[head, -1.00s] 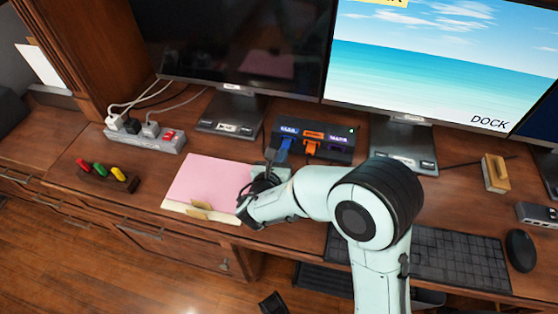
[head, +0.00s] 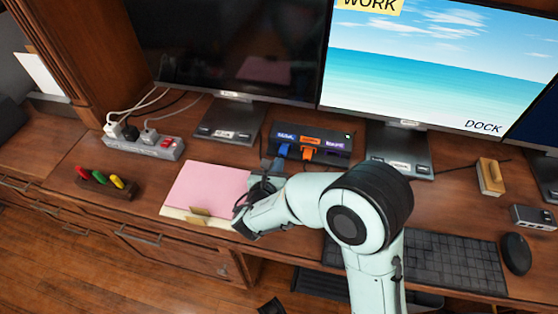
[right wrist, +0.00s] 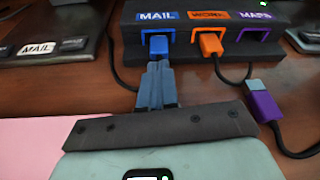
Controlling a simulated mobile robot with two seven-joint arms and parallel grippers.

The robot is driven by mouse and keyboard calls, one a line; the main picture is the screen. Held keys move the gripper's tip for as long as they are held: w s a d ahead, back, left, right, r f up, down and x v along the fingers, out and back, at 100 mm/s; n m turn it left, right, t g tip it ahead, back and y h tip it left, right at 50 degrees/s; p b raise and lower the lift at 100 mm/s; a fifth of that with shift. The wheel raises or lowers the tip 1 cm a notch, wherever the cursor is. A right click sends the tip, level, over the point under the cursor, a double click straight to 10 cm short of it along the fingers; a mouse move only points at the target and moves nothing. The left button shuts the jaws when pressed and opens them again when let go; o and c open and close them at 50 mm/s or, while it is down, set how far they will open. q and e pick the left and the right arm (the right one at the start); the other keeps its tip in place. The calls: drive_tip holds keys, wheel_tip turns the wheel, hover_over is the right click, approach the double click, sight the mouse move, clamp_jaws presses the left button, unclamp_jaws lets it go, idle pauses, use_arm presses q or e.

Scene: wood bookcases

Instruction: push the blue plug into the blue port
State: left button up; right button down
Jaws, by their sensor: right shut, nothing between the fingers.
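The dock (head: 343,159) is a dark box with three labelled ports; the right wrist view shows blue MAIL, orange WORK and purple MAPS. The blue plug (right wrist: 158,46) is at the blue port (right wrist: 157,31), in line with it; how deep it sits I cannot tell. It also shows in the head view (head: 282,152). My right gripper (right wrist: 157,68) is shut and empty, its fingertips right behind the blue plug, touching or nearly so. In the head view the right gripper (head: 274,166) is partly hidden by its own wrist. My left gripper is not in view.
An orange plug (right wrist: 210,44) sits at the orange port. A purple plug (right wrist: 262,106) with a black cable lies on the desk at right. Pink paper (head: 207,187) lies left of my gripper. Monitor stands (head: 229,119) flank the dock. A keyboard (head: 450,268) lies right.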

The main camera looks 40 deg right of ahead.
drive_tip(key=shift+s+a, duration=0.45)
drive_tip(key=shift+a, duration=0.1)
drive_tip(key=shift+p+v, duration=0.4)
drive_tip(key=shift+v, duration=0.4)
drive_tip(key=p+v, duration=0.2)
drive_tip(key=v, duration=0.8)
drive_tip(key=shift+s+a+r, duration=0.1)
drive_tip(key=shift+a+r, duration=0.05)
drive_tip(key=shift+a, duration=0.05)
drive_tip(key=shift+s+a+r, duration=0.15)
drive_tip(key=shift+s+a, duration=0.2)
drive_tip(key=shift+a, duration=0.05)
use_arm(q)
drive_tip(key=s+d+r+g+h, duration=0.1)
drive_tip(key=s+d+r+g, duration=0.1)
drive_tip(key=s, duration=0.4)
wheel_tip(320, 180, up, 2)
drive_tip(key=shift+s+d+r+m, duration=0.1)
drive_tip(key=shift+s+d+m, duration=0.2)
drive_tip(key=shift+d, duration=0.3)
